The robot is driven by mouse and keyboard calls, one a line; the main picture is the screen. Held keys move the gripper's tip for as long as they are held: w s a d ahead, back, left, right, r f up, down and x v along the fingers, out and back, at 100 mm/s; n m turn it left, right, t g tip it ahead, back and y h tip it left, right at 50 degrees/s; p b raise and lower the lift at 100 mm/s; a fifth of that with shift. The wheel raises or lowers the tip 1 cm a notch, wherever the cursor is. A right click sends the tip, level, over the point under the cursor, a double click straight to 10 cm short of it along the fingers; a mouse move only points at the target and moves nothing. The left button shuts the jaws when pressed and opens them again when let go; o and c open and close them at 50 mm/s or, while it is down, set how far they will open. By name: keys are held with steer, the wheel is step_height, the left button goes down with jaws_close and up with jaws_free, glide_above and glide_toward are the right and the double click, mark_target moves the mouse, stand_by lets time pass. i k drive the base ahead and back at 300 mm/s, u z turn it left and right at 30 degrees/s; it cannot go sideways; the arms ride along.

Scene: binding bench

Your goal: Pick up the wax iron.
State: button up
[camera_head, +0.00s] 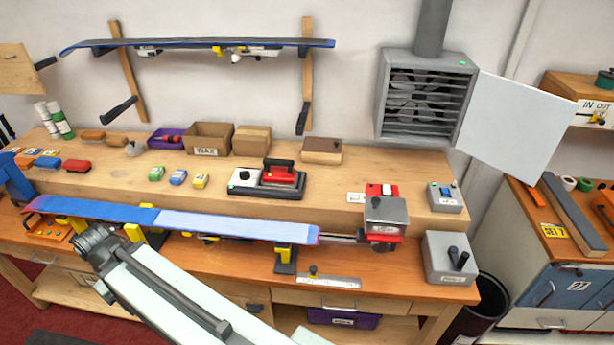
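The wax iron (282,176) has a red body and a black handle on top. It sits on a dark base with a white control box (243,178) at its left, on the raised wooden shelf at the back of the bench. My pale arm reaches in from the bottom toward the left and ends in a dark joint, well to the left of and nearer than the iron. No gripper fingers show, so I cannot see my gripper. Nothing covers the iron.
A blue snowboard or ski (240,225) lies across supports in front of the shelf. Wax blocks (178,177) sit left of the iron, cardboard boxes (208,138) behind. A grey metal block (386,212) stands to the right. Some shelf right of the iron is clear.

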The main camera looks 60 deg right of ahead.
mark_target(279, 177)
steer(key=u, duration=0.15)
steer(key=i, duration=0.9)
steer(key=z, duration=0.05)
